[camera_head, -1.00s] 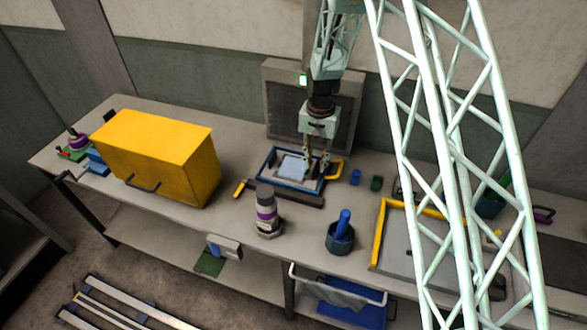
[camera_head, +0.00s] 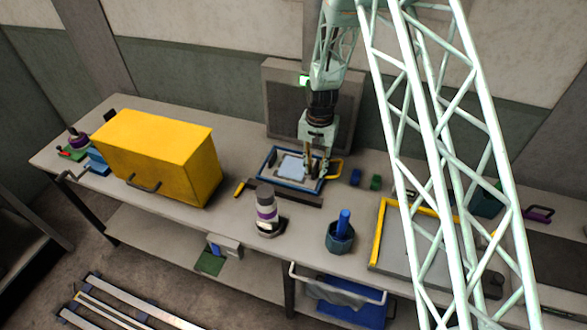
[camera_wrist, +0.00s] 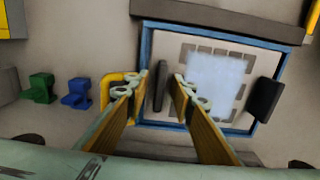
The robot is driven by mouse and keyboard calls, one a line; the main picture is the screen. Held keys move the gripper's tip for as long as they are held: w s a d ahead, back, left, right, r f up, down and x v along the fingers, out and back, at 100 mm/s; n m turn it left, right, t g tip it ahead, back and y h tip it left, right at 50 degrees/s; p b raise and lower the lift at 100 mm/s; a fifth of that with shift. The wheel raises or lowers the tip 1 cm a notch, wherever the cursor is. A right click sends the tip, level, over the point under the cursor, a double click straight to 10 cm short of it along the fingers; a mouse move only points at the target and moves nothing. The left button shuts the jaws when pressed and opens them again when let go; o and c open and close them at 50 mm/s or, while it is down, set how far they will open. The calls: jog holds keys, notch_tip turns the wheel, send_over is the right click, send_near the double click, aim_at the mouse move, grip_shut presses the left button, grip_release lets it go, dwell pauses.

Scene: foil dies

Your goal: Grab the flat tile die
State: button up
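My gripper (camera_head: 318,174) is lowered over the right side of a blue-framed plate (camera_head: 296,188). In the wrist view its two fingers (camera_wrist: 162,80) are apart, on either side of a narrow dark piece (camera_wrist: 160,87). A gap shows on each side of that piece. A second dark block (camera_wrist: 265,99) lies at the opposite side of the blue frame. A pale blue square sheet (camera_wrist: 216,78) lies on the plate between them; it also shows in the head view (camera_head: 290,166). I cannot tell for sure which piece is the flat tile die.
A yellow handle (camera_wrist: 120,84) is at the frame's side, close to one finger. Blue (camera_wrist: 77,93) and green (camera_wrist: 40,88) small blocks stand beyond it. A dark bar (camera_wrist: 220,20) runs along the frame.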

grip_shut()
jog(key=shift+r, duration=0.15)
dwell(0.4)
jog(key=shift+r+b, duration=0.5)
jog(key=shift+r, duration=4.35)
